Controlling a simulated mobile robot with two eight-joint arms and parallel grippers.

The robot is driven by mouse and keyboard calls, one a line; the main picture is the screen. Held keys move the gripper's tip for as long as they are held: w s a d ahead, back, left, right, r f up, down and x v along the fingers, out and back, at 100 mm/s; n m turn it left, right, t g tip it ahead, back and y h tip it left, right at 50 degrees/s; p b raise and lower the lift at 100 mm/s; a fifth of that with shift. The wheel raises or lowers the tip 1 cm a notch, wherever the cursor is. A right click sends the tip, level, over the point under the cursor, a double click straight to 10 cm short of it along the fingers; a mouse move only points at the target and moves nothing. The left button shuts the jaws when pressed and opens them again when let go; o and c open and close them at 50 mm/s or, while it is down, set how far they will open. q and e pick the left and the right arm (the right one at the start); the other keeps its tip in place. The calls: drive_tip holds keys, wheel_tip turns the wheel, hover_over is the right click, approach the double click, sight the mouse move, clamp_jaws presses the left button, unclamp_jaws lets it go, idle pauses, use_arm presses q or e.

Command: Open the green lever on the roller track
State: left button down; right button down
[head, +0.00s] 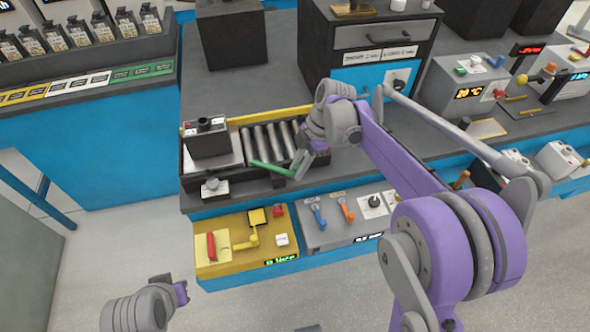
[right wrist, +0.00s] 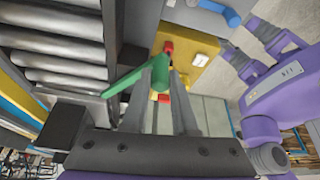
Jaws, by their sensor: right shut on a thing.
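The green lever (head: 268,168) is a bar lying along the near edge of the roller track (head: 268,140) in the head view, slanting slightly down to the right. My right gripper (head: 299,170) is at its right end. In the right wrist view the green lever (right wrist: 128,80) runs beside the metal rollers (right wrist: 60,55), and its thick end sits at the fingertips of my right gripper (right wrist: 168,70), which is shut on it. My left gripper (head: 181,292) is low at the left, away from the track; its fingers are too unclear to judge.
A dark battery-like block (head: 207,138) stands at the track's left end. A yellow panel (head: 241,242) and a grey panel (head: 340,222) with small levers sit below the track. A dark cabinet (head: 370,40) stands behind. Floor is clear at lower left.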

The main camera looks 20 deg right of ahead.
drive_tip(key=shift+w+d+n+g+h+p, duration=0.1)
drive_tip(key=shift+w+d+n+g, duration=0.2)
drive_tip(key=shift+n, duration=0.45)
drive_tip(key=shift+w+d+n+g+h+p, duration=0.1)
drive_tip(key=shift+w+n+g, duration=0.25)
drive_tip(key=shift+n, duration=0.35)
drive_tip(key=shift+w+d+n+g+h+p, duration=0.15)
drive_tip(key=shift+w+n, duration=0.25)
drive_tip(key=shift+n, duration=0.35)
drive_tip(key=c, duration=0.7)
unclamp_jaws()
drive_tip(key=shift+w, duration=0.1)
drive_tip(key=v, duration=1)
drive_tip(key=shift+w+d+r+p, duration=0.1)
drive_tip(key=shift+d+r+p, duration=0.1)
drive_tip(key=shift+r+p, duration=0.15)
